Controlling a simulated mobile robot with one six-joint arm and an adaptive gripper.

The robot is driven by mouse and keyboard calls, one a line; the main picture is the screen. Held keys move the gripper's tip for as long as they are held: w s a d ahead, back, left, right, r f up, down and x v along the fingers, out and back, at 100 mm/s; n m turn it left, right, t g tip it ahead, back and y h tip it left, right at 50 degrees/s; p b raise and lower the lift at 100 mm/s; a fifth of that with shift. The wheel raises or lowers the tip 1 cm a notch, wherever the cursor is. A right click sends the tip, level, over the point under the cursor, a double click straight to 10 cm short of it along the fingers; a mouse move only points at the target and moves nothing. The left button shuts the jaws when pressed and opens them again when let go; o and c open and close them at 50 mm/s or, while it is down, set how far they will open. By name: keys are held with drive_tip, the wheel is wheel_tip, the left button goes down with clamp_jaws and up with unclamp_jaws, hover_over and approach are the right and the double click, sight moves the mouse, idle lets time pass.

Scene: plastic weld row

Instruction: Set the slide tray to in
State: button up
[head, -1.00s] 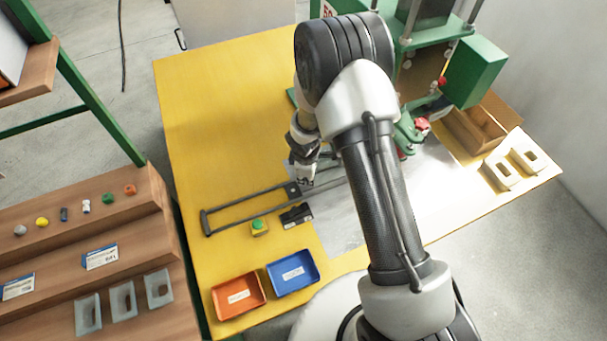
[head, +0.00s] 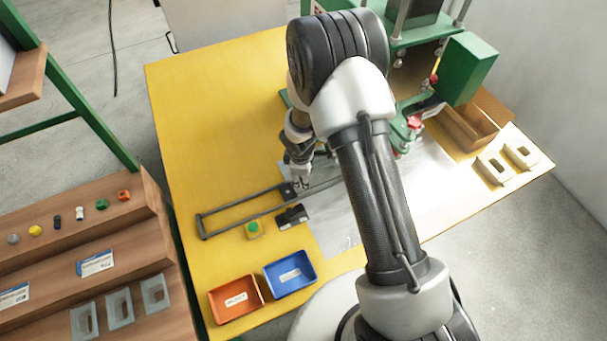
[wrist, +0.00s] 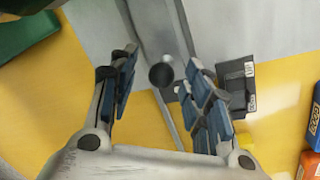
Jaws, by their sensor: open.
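The slide tray's grey rails (head: 235,212) lie on the yellow table and run from lower left toward the green press, partly hidden behind my arm. My gripper (head: 301,187) is over the rails near a dark block (head: 287,190) on them. In the wrist view, a round dark knob (wrist: 161,75) stands at the near end of a grey strip (wrist: 158,30). My open gripper (wrist: 160,68) has one finger on each side of the knob, with visible gaps. I cannot tell whether the fingertips are down at the knob's height.
A black box (head: 292,217) and a green button (head: 254,229) sit beside the rails. Orange (head: 237,299) and blue (head: 291,272) bins are at the table's front. The green press (head: 468,68) stands behind right. The table's left back is clear.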

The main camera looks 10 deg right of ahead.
wheel_tip(320, 180, up, 11)
drive_tip(key=s, duration=0.2)
drive_tip(key=shift+a, duration=0.3)
